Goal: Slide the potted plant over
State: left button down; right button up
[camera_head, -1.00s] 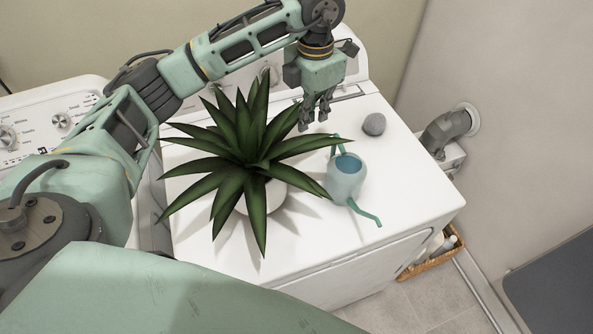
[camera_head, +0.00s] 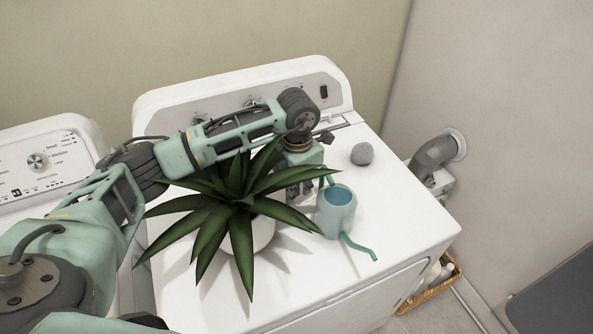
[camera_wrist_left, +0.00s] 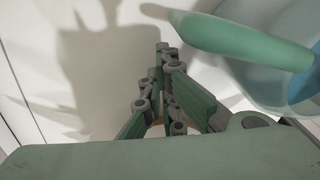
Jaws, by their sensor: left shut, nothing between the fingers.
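The potted plant has long green leaves (camera_head: 225,205) and a white pot (camera_head: 262,232), and stands on top of the white dryer-like machine (camera_head: 400,235). My left gripper (camera_head: 300,188) is low behind the plant's right-hand leaves, between the plant and the watering can. Leaves partly cover it. In the left wrist view its fingers (camera_wrist_left: 165,95) are closed together with nothing between them. I cannot tell whether it touches the pot. My right gripper does not show.
A blue watering can (camera_head: 337,212) with a green handle and spout stands close to the right of my left gripper; its green part (camera_wrist_left: 240,40) looms in the left wrist view. A grey stone (camera_head: 361,154) lies farther back.

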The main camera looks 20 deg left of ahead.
aim_at(269, 209)
pick_arm(q)
jog(key=s+p, duration=0.1)
jog(key=s+a+p, duration=0.1)
jog(key=shift+s+a+f, duration=0.2)
jog(key=shift+s+f, duration=0.1)
jog(key=shift+f, duration=0.1)
jog(key=shift+s+a, duration=0.25)
jog(key=shift+s, duration=0.25)
jog(key=shift+f, duration=0.1)
jog(key=s, duration=0.1)
jog(key=s+a, duration=0.1)
jog(key=s+b, duration=0.1)
jog(key=shift+s+a+f, duration=0.15)
jog(key=shift+a+f, duration=0.05)
jog(key=shift+a, duration=0.2)
jog(key=shift+s+a+r, duration=0.2)
jog(key=shift+s, duration=0.25)
jog(key=shift+w, duration=0.15)
